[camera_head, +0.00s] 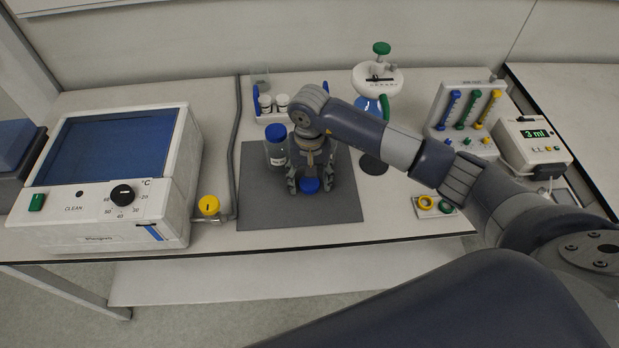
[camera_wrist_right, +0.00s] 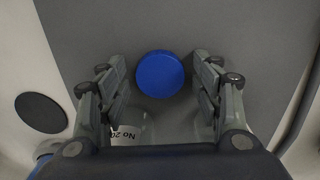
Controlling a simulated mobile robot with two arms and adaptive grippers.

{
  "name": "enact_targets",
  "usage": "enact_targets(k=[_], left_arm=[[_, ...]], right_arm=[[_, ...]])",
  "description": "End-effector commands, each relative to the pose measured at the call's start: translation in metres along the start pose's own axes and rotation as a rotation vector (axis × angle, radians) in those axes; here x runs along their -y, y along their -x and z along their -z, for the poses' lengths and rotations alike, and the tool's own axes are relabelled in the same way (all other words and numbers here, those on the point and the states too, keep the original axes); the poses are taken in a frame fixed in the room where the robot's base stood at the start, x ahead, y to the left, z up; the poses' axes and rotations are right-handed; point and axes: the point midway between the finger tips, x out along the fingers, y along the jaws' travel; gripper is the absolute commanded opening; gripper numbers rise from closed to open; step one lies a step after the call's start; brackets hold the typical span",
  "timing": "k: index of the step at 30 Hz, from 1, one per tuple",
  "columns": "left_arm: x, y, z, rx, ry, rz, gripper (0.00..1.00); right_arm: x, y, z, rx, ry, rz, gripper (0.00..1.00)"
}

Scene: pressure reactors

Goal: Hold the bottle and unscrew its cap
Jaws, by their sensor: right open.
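A glass bottle (camera_head: 277,152) with a blue cap (camera_head: 275,132) stands upright on the dark grey mat. My right gripper (camera_head: 310,183) points down over the mat, to the right of that bottle and nearer the front. It is open. A separate round blue cap (camera_head: 312,185) shows between its fingertips; it also shows in the right wrist view (camera_wrist_right: 160,74), with clear gaps to both fingers. I cannot tell what is under this cap. In the wrist view, clear glass with a printed label (camera_wrist_right: 127,133) shows behind the fingers, partly hidden. My left gripper is not in view.
A heated bath with a blue lid (camera_head: 115,145) stands left, a yellow knob (camera_head: 208,205) beside it. A blue rack with white-capped vials (camera_head: 266,104) and a green-knobbed flask (camera_head: 378,80) stand behind. The mat's front left (camera_head: 262,205) is clear.

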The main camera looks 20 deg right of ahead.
Motion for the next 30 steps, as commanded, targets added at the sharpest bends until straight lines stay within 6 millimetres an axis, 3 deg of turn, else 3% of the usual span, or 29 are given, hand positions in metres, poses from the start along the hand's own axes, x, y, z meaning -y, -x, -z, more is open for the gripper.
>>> enact_targets(k=[7, 21, 30], left_arm=[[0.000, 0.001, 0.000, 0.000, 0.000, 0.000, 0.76], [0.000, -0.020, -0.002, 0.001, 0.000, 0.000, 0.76], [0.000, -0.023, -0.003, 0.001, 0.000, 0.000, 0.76]], right_arm=[[0.000, 0.010, 0.001, -0.003, 0.001, 0.001, 0.59], [0.000, 0.103, 0.001, -0.004, 0.001, 0.001, 0.59], [0.000, 0.123, 0.000, 0.000, 0.000, 0.000, 0.59]])
